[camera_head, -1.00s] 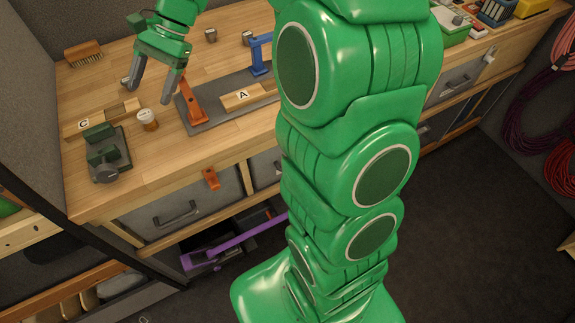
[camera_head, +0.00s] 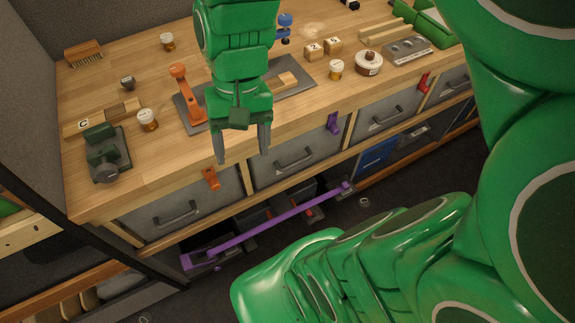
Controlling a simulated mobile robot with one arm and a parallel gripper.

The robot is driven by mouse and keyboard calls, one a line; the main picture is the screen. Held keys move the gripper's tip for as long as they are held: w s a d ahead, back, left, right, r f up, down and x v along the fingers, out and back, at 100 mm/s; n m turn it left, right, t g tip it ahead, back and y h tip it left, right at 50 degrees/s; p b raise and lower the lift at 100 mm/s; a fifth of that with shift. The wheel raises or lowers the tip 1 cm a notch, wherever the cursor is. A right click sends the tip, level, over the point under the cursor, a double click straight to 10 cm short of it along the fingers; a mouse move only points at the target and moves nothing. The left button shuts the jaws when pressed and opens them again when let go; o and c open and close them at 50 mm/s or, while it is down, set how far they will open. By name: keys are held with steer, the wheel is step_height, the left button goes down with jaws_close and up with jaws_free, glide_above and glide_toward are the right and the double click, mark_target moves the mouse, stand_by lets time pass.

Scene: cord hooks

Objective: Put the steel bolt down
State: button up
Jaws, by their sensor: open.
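My gripper (camera_head: 241,158) hangs in front of the bench's front edge, pointing down. Its two grey fingers are apart with nothing visible between them. A small dark grey metal piece (camera_head: 128,83) stands on the left part of the bench top (camera_head: 95,95); it may be the steel bolt, but it is too small to be sure. My gripper is well to the right of it and apart from it. My arm covers part of the bench middle.
An orange upright (camera_head: 183,90) stands on a grey plate (camera_head: 300,75). A green vise (camera_head: 107,153), a block marked C (camera_head: 85,122) and a small jar (camera_head: 148,120) are at left. An orange hook (camera_head: 211,179) and purple hook (camera_head: 333,124) stick out from the bench front.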

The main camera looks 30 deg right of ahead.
steer(key=s+d+f+n+h, duration=0.1)
steer(key=s+d+n+h, duration=0.1)
steer(key=s+d, duration=0.3)
steer(key=shift+s+f, duration=0.15)
steer(key=shift+s, duration=1)
steer(key=shift+o, duration=0.4)
steer(key=shift+o, duration=1.3)
steer(key=shift+w, duration=0.15)
steer(key=shift+o, duration=1.2)
steer(key=w+r+t, duration=0.1)
steer(key=w+r, duration=0.2)
steer(key=w, duration=0.6)
steer(key=w+d+r+t, duration=0.1)
steer(key=w+r, duration=0.2)
steer(key=w, duration=0.5)
steer(key=w+r+t, duration=0.1)
steer(key=w+r, duration=0.3)
steer(key=w, duration=0.5)
steer(key=shift+w+d, duration=0.15)
steer(key=shift+w, duration=0.15)
steer(key=w+d+r+t, duration=0.1)
steer(key=w+d+r, duration=0.1)
steer(key=w, duration=0.7)
steer(key=w+d+r+t, duration=0.2)
steer(key=w, duration=0.7)
steer(key=w+d+r+t, duration=0.1)
steer(key=w+d+r, duration=0.1)
steer(key=w, duration=0.7)
steer(key=x, duration=1)
steer(key=shift+s+r, duration=0.15)
